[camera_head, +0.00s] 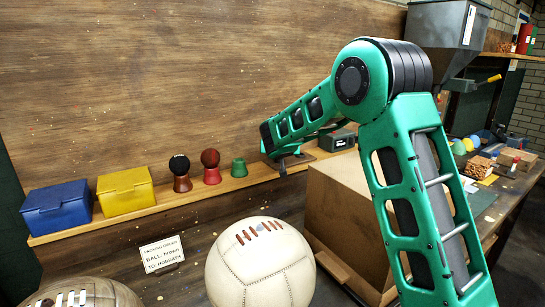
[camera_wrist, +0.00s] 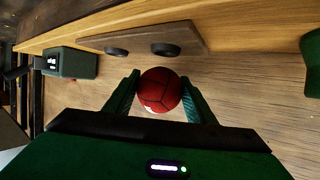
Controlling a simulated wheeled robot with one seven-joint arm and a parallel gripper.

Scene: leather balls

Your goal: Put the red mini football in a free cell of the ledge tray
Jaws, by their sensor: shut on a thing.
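The red mini football (camera_wrist: 160,90) is held between the two green fingers of my gripper (camera_wrist: 158,82) in the wrist view. My gripper also shows in the head view (camera_head: 284,163), low over the right part of the wooden ledge, where the ball cannot be made out. A brown board, seemingly the ledge tray (camera_wrist: 140,41), lies just beyond the ball in the wrist view. Two dark round cells (camera_wrist: 116,52) show on it, with no ball seen in them. The ball appears apart from the board.
Yellow (camera_head: 125,192) and blue (camera_head: 57,207) boxes stand farther left. A small dark device (camera_head: 337,140) stands to the right. A large cream ball (camera_head: 262,265) is in front.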

